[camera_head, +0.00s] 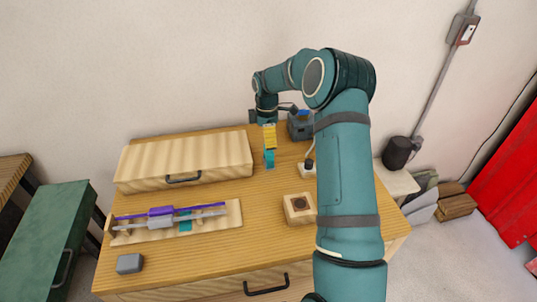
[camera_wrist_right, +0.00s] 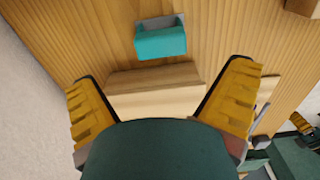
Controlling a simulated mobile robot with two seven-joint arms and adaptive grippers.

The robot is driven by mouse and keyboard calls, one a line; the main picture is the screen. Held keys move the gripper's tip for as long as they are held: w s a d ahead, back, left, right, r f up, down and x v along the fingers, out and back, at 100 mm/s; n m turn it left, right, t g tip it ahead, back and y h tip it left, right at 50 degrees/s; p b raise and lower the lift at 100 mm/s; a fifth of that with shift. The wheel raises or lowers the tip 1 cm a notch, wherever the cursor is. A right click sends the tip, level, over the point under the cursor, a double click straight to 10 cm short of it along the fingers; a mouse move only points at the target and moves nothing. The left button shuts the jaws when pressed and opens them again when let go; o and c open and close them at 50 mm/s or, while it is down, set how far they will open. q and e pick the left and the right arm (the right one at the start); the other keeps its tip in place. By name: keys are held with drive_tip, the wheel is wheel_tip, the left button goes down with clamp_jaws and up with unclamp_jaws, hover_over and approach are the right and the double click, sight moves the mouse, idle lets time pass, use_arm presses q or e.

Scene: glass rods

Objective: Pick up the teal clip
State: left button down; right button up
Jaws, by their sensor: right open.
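The teal clip (camera_head: 269,159) stands on the wooden table to the right of the wooden case, just below my right gripper (camera_head: 269,138). In the right wrist view the clip (camera_wrist_right: 160,40) lies ahead of the right gripper (camera_wrist_right: 164,80), roughly midway across the span between its yellow fingers. A grey part shows behind the clip's teal face. My left gripper is not in the head view; small yellow and teal parts at the wrist view's right edge may belong to my left arm.
The pale wooden case (camera_head: 185,160) with a dark handle is close left of the clip. A rack (camera_head: 233,213) holds purple and grey rods. A square wooden block (camera_head: 300,208), a grey block (camera_head: 130,263) and a dark device (camera_head: 300,127) also stand on the table.

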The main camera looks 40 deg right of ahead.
sight(269, 156)
drive_tip(key=shift+s+d+f+b, duration=0.1)
drive_tip(key=shift+f+b, duration=0.1)
drive_tip(key=shift+f, duration=1.55)
drive_tip(key=shift+s+d+f+b, duration=0.1)
drive_tip(key=shift+f+b, duration=0.1)
drive_tip(key=shift+f, duration=1.5)
drive_tip(key=shift+c, duration=0.3)
drive_tip(key=c, duration=1.2)
